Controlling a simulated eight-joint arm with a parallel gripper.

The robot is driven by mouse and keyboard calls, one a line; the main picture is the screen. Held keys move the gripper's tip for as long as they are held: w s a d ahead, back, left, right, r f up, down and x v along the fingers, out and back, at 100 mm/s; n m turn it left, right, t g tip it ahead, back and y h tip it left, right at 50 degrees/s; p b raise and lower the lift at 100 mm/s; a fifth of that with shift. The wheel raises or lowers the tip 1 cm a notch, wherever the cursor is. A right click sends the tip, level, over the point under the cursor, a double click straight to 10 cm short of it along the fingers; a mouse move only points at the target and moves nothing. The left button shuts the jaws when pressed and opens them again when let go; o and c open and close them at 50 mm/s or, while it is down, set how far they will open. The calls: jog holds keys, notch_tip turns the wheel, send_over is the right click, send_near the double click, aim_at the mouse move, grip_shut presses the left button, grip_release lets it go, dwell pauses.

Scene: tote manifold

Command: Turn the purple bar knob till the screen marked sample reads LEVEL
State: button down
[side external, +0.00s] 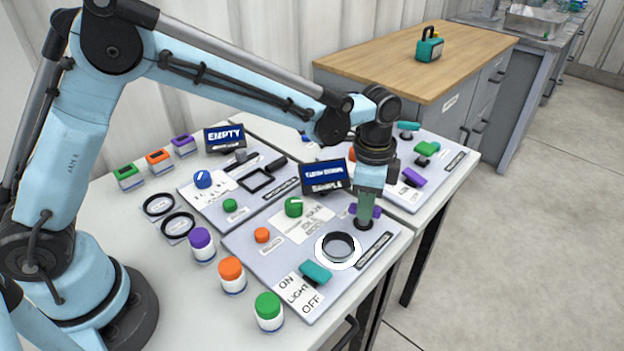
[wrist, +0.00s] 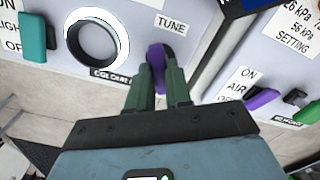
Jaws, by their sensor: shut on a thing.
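The purple bar knob (wrist: 156,60) is in the wrist view beside the label TUNE, with my gripper's green fingers (wrist: 158,88) on either side of it. My gripper (side external: 365,218) is shut on the knob, pointing down at the panel. In the side view the knob (side external: 376,212) is mostly hidden behind the fingers; only its purple ends show. The screen marked sample (side external: 326,176) stands at the panel's back edge. Its small, blurred text seems to read TURN DOWN. The sample screen's face is not readable in the wrist view.
On the same panel are a black ring in a white circle (side external: 338,246), a teal light switch (side external: 316,273), a green knob (side external: 293,206) and an orange button (side external: 262,235). Another panel with a purple switch (side external: 413,177) adjoins. Lidded jars (side external: 231,274) stand at the front left.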

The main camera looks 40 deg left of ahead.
jog(key=shift+r, duration=0.1)
jog(key=c, duration=1)
grip_release()
jog(key=shift+c, duration=0.2)
notch_tip(320, 180, up, 12)
jog(key=s+a+f+n+t, duration=0.2)
jog(key=s+a+n+t, duration=0.5)
jog(key=s+a+n, duration=0.5)
jog(key=shift+s+a+f, duration=0.2)
jog(key=shift+s+a, duration=1.25)
jog(key=shift+a, duration=0.8)
